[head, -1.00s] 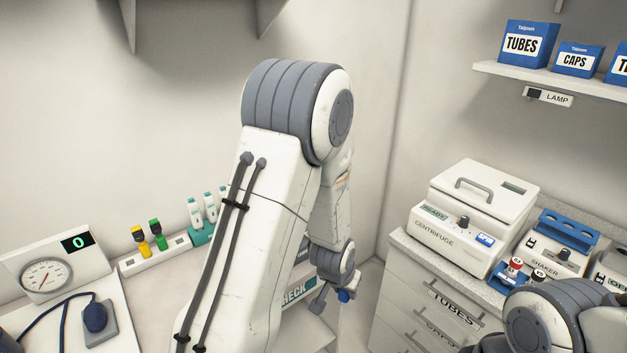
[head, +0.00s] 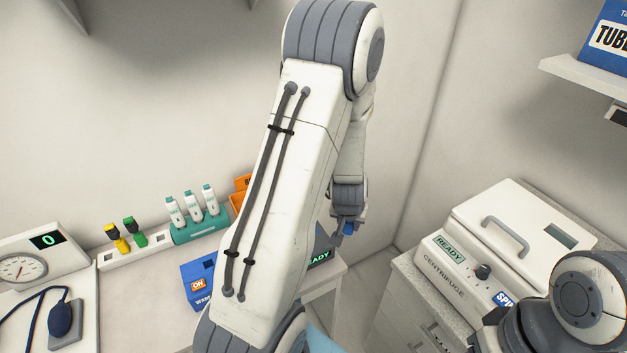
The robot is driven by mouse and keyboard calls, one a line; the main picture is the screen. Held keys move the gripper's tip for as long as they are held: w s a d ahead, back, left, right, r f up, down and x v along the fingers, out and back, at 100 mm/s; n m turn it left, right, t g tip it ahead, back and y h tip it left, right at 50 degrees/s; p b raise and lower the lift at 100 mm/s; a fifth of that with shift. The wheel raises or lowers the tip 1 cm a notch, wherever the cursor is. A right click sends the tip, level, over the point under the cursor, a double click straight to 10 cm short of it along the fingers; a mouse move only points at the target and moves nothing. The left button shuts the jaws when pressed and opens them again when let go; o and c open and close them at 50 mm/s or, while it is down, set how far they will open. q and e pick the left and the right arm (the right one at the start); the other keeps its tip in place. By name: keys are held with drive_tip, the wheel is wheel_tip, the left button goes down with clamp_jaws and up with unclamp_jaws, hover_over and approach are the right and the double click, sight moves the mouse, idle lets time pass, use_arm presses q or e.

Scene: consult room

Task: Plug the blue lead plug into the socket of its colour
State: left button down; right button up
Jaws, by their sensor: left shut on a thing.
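My left gripper (head: 346,232) is shut on the small blue lead plug (head: 349,228). It holds the plug at the far end of my left arm, near the back right corner of the room. The fingers are small and partly hidden by the wrist. A white strip (head: 165,249) stands by the back wall at left, with a yellow plug (head: 117,240) and a green plug (head: 135,236) upright in it. I cannot make out a blue socket; my left arm covers much of the middle. My right arm shows at the lower right, but its gripper is out of view.
A blue warmer (head: 199,283) and a teal rack of white tubes (head: 203,228) stand left of my arm. A dark device reading READY (head: 320,259) is partly behind it. A centrifuge (head: 470,262) is at right. A gauge box (head: 28,258) is at far left.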

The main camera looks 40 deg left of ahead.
use_arm(q)
drive_tip(key=s+a+r+n+g+y+p, duration=0.15)
drive_tip(key=a+r+n+p, duration=0.35)
drive_tip(key=a, duration=0.5)
use_arm(e)
wheel_tip(320, 180, up, 7)
use_arm(q)
drive_tip(key=f+b, duration=0.1)
drive_tip(key=b, duration=0.1)
drive_tip(key=f+b, duration=0.1)
drive_tip(key=f, duration=0.1)
drive_tip(key=s+f+b, duration=0.1)
drive_tip(key=f+b, duration=0.1)
drive_tip(key=shift+a+b, duration=0.3)
drive_tip(key=shift+a, duration=0.05)
use_arm(e)
wheel_tip(320, 180, down, 6)
drive_tip(key=shift+d+r, duration=0.1)
drive_tip(key=shift+r, duration=0.1)
use_arm(q)
drive_tip(key=shift+s+d+r, duration=0.1)
drive_tip(key=shift+s+d, duration=0.05)
drive_tip(key=shift+f+t+b, duration=0.25)
drive_tip(key=shift+f+b, duration=1.1)
drive_tip(key=shift+f, duration=0.3)
use_arm(e)
drive_tip(key=shift+f, duration=1.35)
use_arm(q)
drive_tip(key=c, duration=0.5)
unclamp_jaws()
